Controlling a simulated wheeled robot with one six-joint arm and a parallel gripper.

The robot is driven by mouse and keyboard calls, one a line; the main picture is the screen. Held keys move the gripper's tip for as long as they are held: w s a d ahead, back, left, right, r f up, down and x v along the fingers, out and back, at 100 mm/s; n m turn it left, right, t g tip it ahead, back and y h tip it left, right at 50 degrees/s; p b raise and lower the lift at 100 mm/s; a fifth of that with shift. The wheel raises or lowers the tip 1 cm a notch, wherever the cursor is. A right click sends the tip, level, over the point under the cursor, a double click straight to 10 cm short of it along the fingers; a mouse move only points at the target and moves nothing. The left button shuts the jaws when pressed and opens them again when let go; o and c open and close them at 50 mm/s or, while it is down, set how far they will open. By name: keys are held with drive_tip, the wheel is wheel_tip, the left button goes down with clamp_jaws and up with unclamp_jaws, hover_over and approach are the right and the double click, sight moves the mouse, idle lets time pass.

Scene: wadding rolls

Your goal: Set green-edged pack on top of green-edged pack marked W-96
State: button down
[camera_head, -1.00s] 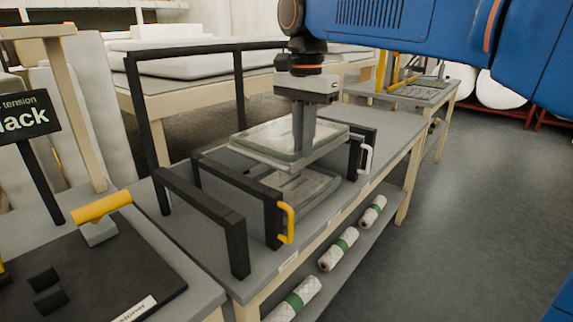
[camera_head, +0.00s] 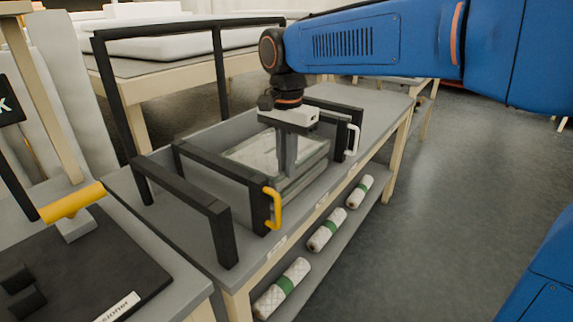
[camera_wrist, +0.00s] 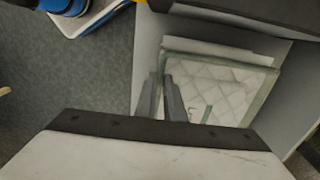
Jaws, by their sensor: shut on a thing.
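My gripper (camera_head: 288,160) points straight down between the two black frames on the bench and is shut on a flat quilted pack with a green edge (camera_head: 252,155). The same held pack (camera_wrist: 222,88) fills the right middle of the wrist view, with one gripper finger (camera_wrist: 174,100) at its side. Another pack (camera_head: 305,182) lies low beneath the held one, mostly covered by it and by my gripper. I cannot tell whether the two packs touch. No W-96 mark is readable.
Black frames with a yellow handle (camera_head: 272,208) and a white handle (camera_head: 353,139) stand close on both sides. A tall black rail (camera_head: 221,75) runs behind. Several green-banded rolls (camera_head: 283,288) lie on the lower shelf. The bench (camera_head: 375,99) is clear at the far end.

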drive_tip(key=shift+f, duration=0.5)
drive_tip(key=c, duration=1.8)
unclamp_jaws()
drive_tip(key=shift+c, duration=0.2)
wheel_tip(320, 180, up, 13)
drive_tip(key=s+d+f+n+t, duration=0.1)
drive_tip(key=s+d+f, duration=0.1)
drive_tip(key=d, duration=0.3)
drive_tip(key=s+d+f+n, duration=0.1)
drive_tip(key=s+d+f, duration=0.1)
drive_tip(key=d, duration=0.3)
drive_tip(key=s+d+f+n+t, duration=0.3)
drive_tip(key=s+d+f+n, duration=0.2)
drive_tip(key=s+d+f, duration=1.1)
wheel_tip(320, 180, down, 4)
drive_tip(key=shift+s+d+n+t, duration=0.3)
drive_tip(key=shift+s+d+t, duration=0.1)
drive_tip(key=shift+d, duration=0.1)
